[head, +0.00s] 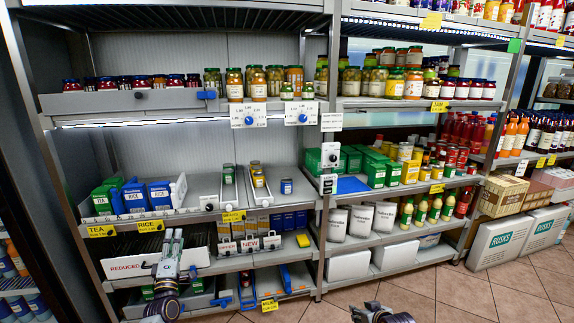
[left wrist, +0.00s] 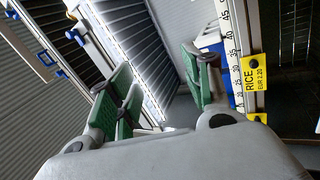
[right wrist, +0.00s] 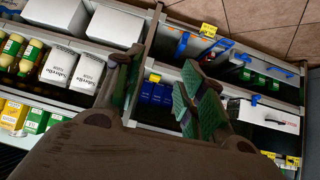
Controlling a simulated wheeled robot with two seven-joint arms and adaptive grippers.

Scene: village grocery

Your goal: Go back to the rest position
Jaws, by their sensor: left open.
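My left gripper (head: 172,243) is raised in front of the lower left shelves in the head view, close to the yellow RICE tag. In the left wrist view its green-padded fingers (left wrist: 160,95) stand apart with nothing between them. My right gripper (head: 372,310) shows only in part at the bottom edge of the head view. In the right wrist view its green-padded fingers (right wrist: 155,95) are spread apart and empty, facing the lower shelves.
A shelf rack holds jars, green and blue boxes (head: 133,195), dials (head: 248,115) and white sacks (head: 362,218). White RUSKS boxes (head: 500,240) stand on the floor at right. The tiled floor (head: 440,290) in front is clear.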

